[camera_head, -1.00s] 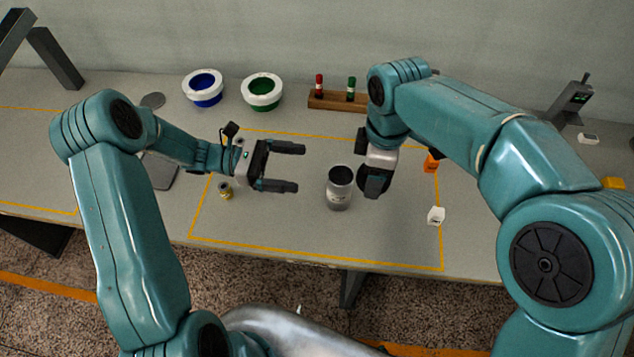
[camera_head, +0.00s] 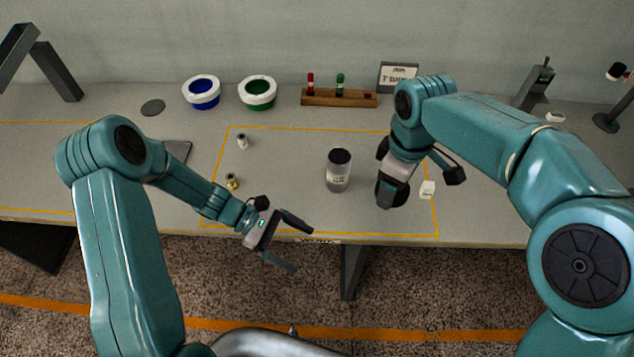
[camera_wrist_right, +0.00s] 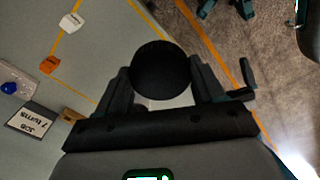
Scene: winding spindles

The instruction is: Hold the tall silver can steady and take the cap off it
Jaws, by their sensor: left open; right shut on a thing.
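The tall silver can (camera_head: 339,178) stands upright on the table, dark at its top; I cannot tell how deep that dark area goes. My left gripper (camera_head: 302,249) is open and empty, in front of the table's front edge and apart from the can. My right gripper (camera_head: 388,198) is to the right of the can, with a gap between them. In the right wrist view, this gripper (camera_wrist_right: 162,88) is shut on a round black cap (camera_wrist_right: 160,68). In the head view the cap cannot be told apart from the dark fingers.
A small white block (camera_head: 427,189) lies right of my right gripper; an orange block (camera_wrist_right: 48,65) shows in the wrist view. Two small spools (camera_head: 242,142) (camera_head: 233,181) stand left of the can. Blue (camera_head: 201,103) and green (camera_head: 257,105) bowls and a wooden rack (camera_head: 315,97) stand behind.

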